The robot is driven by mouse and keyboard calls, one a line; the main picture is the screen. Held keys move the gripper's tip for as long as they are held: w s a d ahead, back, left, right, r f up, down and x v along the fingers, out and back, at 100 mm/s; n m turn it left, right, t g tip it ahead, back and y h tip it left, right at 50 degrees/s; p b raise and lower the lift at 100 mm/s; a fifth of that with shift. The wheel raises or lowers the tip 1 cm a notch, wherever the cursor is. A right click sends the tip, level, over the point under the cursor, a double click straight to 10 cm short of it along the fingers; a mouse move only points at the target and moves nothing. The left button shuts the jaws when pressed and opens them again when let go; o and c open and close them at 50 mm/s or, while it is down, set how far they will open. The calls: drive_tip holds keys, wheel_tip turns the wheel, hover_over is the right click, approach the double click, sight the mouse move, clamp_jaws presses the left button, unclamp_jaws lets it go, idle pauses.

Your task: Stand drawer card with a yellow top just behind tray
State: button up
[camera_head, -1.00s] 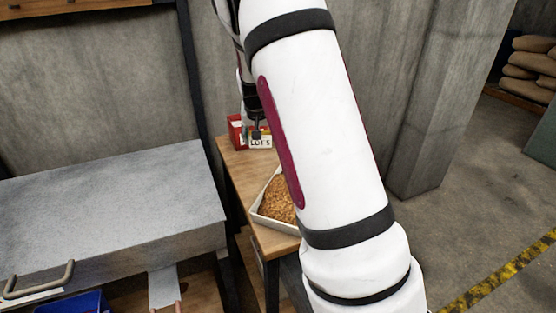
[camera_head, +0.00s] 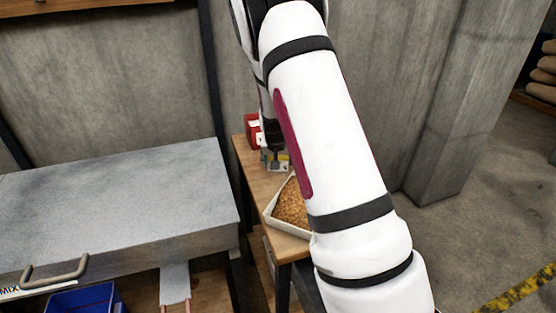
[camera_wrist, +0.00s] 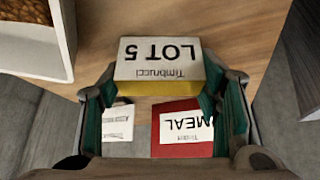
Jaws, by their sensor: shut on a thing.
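The drawer card (camera_wrist: 160,58), a white block lettered LOT 5 with a yellow edge, is between my fingers in the wrist view. My gripper (camera_wrist: 160,88) is shut on it. The white tray (camera_wrist: 38,45) of brown grain is at the upper left in the wrist view, apart from the card. In the head view my arm hides the right part of the tray (camera_head: 284,224).
A red box lettered MEAL (camera_wrist: 182,128) and a small white labelled item (camera_wrist: 117,122) stand on the wooden table (camera_head: 258,178) beyond the card. A grey concrete wall is close behind. A grey metal cabinet top (camera_head: 110,200) lies to the left.

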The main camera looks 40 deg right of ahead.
drive_tip(key=shift+f, duration=0.1)
drive_tip(key=o, duration=1.2)
